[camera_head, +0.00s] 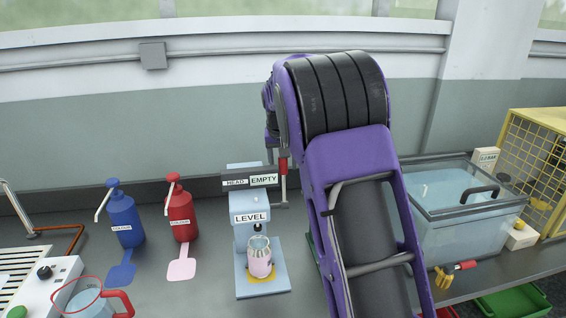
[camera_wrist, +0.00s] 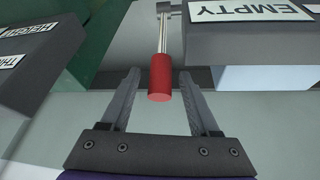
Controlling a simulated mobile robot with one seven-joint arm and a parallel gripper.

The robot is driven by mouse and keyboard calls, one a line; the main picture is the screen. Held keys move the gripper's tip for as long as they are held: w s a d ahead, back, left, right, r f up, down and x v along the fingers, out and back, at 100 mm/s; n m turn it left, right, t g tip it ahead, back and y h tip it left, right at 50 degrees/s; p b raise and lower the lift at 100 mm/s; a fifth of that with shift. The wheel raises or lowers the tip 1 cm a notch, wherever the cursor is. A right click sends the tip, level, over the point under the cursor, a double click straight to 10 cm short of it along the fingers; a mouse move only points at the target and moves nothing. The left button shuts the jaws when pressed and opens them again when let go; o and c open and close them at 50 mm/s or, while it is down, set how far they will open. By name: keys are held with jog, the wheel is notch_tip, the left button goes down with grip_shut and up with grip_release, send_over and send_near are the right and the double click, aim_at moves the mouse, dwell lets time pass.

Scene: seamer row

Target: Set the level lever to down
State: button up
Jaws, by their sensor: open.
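The lever has a red grip (camera_head: 283,166) on a thin metal rod, at the right side of the pale blue machine (camera_head: 243,215) labelled LEVEL. The rod runs down from the grip, so the lever stands roughly upright. My gripper (camera_head: 281,158) reaches down to the grip from above, its fingers mostly hidden by my arm. In the wrist view the red grip (camera_wrist: 160,78) lies between the two spread fingers of my gripper (camera_wrist: 160,82), with a gap on each side.
A clear cup (camera_head: 260,257) stands on the machine's base. Blue (camera_head: 122,216) and red (camera_head: 180,209) pump bottles stand to the left. A water tank (camera_head: 465,225) stands right of my arm. In the wrist view a dark labelled box (camera_wrist: 40,65) is at the left.

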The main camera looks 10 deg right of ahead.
grip_shut()
dwell(1.3)
